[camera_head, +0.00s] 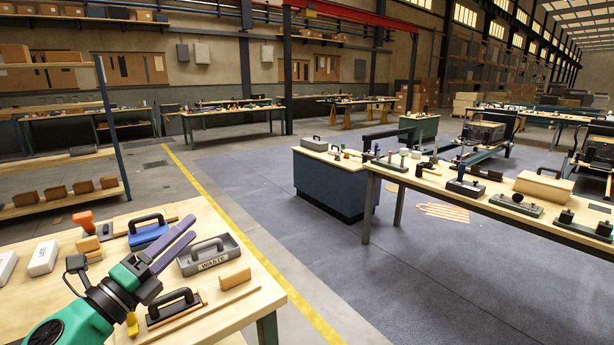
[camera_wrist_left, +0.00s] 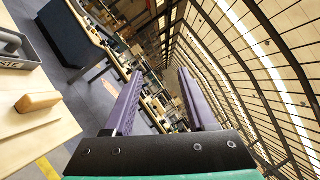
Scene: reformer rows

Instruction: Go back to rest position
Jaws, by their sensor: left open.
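My left gripper (camera_head: 190,229) comes in from the lower left, above the near wooden table (camera_head: 262,296). Its two purple fingers point up and to the right, spread apart. In the left wrist view the fingers (camera_wrist_left: 158,74) stand apart with only the distant hall between them. Nothing is held. The gripper is tilted, and in the head view it overlaps the space between a blue handled box (camera_head: 148,233) and a grey tray marked WASTE (camera_head: 208,256). My right gripper does not show.
The near table also holds a wooden block (camera_head: 235,278), a black-handled tool (camera_head: 174,306), a red-topped item (camera_head: 86,221) and white boxes (camera_head: 43,258). A shelf (camera_head: 60,200) stands behind at left. Open floor (camera_head: 350,270) lies to the right, before a long workbench (camera_head: 440,184).

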